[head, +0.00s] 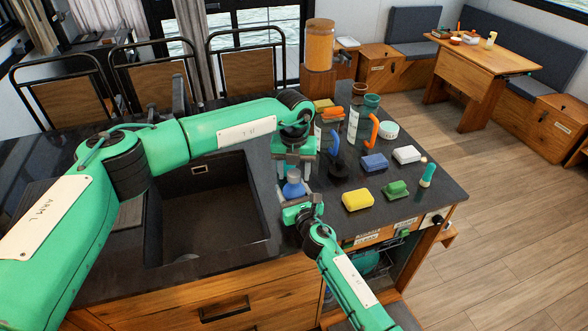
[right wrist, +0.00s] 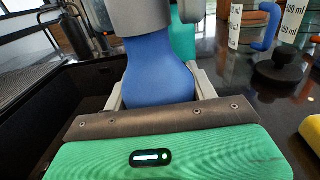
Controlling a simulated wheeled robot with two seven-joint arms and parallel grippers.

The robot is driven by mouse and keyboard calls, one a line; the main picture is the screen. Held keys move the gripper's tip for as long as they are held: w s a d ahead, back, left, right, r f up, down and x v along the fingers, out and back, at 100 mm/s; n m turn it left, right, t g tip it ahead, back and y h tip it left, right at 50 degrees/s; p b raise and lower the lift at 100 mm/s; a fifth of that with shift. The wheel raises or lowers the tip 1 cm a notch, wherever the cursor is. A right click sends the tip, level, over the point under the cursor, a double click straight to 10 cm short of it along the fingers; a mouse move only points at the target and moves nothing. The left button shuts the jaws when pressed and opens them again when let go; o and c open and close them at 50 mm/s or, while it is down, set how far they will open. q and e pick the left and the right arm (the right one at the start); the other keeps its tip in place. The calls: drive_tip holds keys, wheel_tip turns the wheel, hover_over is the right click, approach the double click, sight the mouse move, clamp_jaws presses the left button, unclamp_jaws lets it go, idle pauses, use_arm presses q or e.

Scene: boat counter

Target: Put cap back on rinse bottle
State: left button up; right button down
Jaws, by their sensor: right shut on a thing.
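The blue rinse bottle (head: 293,189) stands upright by the sink's right edge; its rounded body (right wrist: 158,75) fills the middle of the right wrist view. My right gripper (head: 296,203) is shut on its lower body, with a finger on each side. My left gripper (head: 293,170) points down directly over the bottle's top.
The black sink (head: 205,210) lies left of the bottle.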

use_arm(q)
drive_tip(key=c, duration=0.8)
drive_tip(key=shift+o, duration=0.2)
drive_tip(key=shift+m, duration=0.3)
drive_tip(key=m, duration=0.3)
drive_tip(key=shift+m, duration=0.4)
drive_tip(key=m, duration=0.7)
drive_tip(key=shift+m, duration=0.3)
drive_tip(key=m, duration=0.3)
drive_tip(key=shift+m, duration=0.4)
drive_tip(key=o, duration=1.1)
drive_tip(key=shift+r, duration=0.1)
